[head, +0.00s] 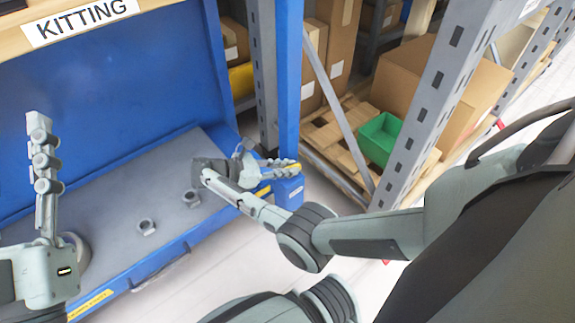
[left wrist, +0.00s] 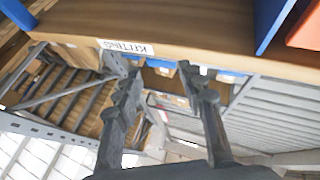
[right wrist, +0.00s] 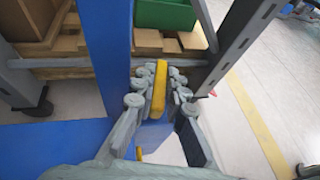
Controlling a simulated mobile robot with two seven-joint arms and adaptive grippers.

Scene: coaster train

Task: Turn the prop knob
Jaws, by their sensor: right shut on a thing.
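A yellow bar-shaped piece, which looks like the prop knob (right wrist: 159,90), stands at the blue post of the workbench. It lies between the fingers of my right gripper (right wrist: 165,80), which is shut on it. In the head view my right gripper (head: 282,165) is at the bench's right front corner, and only a little yellow of the knob (head: 295,167) shows past its fingers. My left gripper (left wrist: 160,80) is open and empty, its fingers wide apart. In the head view it stands upright at the left, over the bench.
A grey rack post (head: 440,95), a green bin (head: 379,139) and cardboard boxes stand to the right. White floor lies in front.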

